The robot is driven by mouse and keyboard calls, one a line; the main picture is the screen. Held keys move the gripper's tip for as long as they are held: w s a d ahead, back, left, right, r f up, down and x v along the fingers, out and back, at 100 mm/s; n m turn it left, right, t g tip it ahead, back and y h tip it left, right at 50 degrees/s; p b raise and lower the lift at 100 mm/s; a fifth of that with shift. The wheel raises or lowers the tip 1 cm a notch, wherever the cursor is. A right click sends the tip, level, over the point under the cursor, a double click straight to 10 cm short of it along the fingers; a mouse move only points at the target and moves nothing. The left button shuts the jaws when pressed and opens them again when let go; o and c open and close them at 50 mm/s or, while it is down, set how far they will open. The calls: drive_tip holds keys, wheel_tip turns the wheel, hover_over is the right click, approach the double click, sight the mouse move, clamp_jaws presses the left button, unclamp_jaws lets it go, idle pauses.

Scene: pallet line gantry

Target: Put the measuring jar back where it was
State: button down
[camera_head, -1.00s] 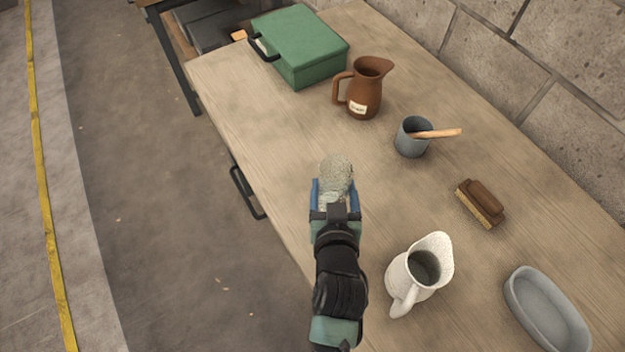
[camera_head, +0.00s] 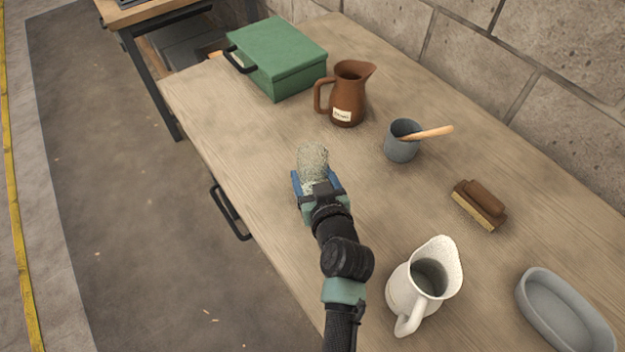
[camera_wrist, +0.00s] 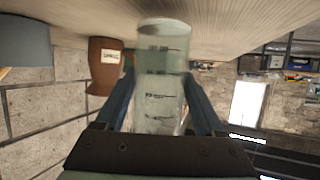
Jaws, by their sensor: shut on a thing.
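The measuring jar (camera_head: 313,158) is a clear, pale greenish vessel near the front edge of the wooden table. My gripper (camera_head: 317,185) is shut on it, with a blue finger on each side. In the wrist view the jar (camera_wrist: 160,90) stands between the two fingers, with dark graduation marks on its wall. That view is upside down, with the table surface at the top. The jar's end meets or nearly meets the table there; I cannot tell whether it touches.
A green case (camera_head: 282,60) and a brown labelled jug (camera_head: 347,95) stand at the back. A grey cup (camera_head: 402,143) with a wooden handle, a brush (camera_head: 480,206), a white pitcher (camera_head: 425,285) and a grey dish (camera_head: 565,312) lie to the right. Bare wood surrounds the jar.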

drive_tip(key=shift+f, duration=0.9)
drive_tip(key=shift+f, duration=0.2)
unclamp_jaws()
drive_tip(key=shift+r, duration=0.1)
